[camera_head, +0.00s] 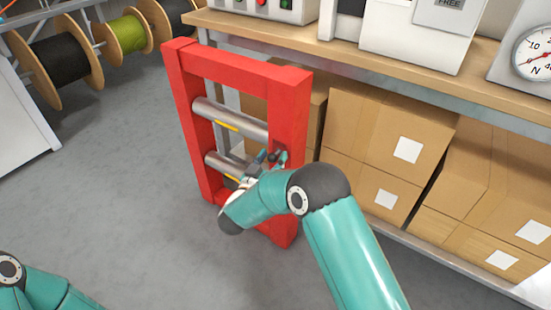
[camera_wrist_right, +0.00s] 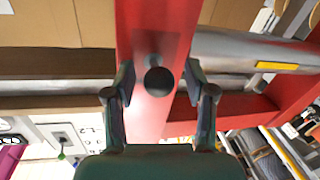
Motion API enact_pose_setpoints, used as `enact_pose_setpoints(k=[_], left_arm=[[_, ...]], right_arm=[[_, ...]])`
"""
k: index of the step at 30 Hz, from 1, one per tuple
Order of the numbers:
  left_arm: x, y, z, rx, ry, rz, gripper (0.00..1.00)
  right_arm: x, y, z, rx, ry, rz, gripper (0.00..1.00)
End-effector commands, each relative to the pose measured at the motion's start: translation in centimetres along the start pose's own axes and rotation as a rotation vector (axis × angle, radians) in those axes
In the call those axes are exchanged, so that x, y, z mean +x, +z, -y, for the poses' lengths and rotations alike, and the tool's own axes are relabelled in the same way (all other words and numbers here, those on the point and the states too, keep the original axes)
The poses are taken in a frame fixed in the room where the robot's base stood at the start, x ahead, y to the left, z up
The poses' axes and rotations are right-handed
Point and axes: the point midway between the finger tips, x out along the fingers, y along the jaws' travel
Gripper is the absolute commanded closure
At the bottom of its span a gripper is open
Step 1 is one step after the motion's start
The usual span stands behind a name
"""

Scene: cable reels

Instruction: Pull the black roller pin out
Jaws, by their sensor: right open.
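The black roller pin (camera_wrist_right: 158,80) shows its round dark end in the right wrist view, against the red post of the frame (camera_wrist_right: 143,118). My right gripper (camera_wrist_right: 151,88) is open, with one finger on each side of the pin end and visible gaps between. In the head view my right gripper (camera_head: 270,160) is at the right post of the red frame (camera_head: 290,105), and the pin is hard to make out there. Two grey rollers (camera_head: 230,118) span the frame. Only part of my left arm shows at the lower left; its gripper is out of view.
A wooden bench (camera_head: 400,62) with grey and white equipment runs along the right, with cardboard boxes (camera_head: 385,145) under it close behind the frame. Cable reels (camera_head: 62,70) stand at the upper left. The grey floor (camera_head: 110,180) left of the frame is clear.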

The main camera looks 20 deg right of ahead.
Motion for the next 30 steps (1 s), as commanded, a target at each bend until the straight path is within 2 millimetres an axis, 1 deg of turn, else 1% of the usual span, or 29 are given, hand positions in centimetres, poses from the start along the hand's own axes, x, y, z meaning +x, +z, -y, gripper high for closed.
enact_pose_setpoints(k=[9,19,27,30], left_arm=[[0.1,0.0,0.0,0.000,0.000,0.000,0.47],[0.1,0.0,0.0,0.000,0.000,0.000,0.47],[0.0,0.0,0.0,0.000,0.000,0.000,0.47],[-0.2,0.0,-0.1,0.000,0.000,0.000,0.47]], right_arm=[[0.3,-0.1,0.0,0.001,-0.001,-0.001,0.45],[0.2,-0.1,0.1,0.001,-0.002,-0.001,1.00],[0.1,-0.1,0.2,0.001,-0.004,-0.001,1.00],[-0.8,-0.2,0.5,0.000,-0.008,0.000,1.00]])
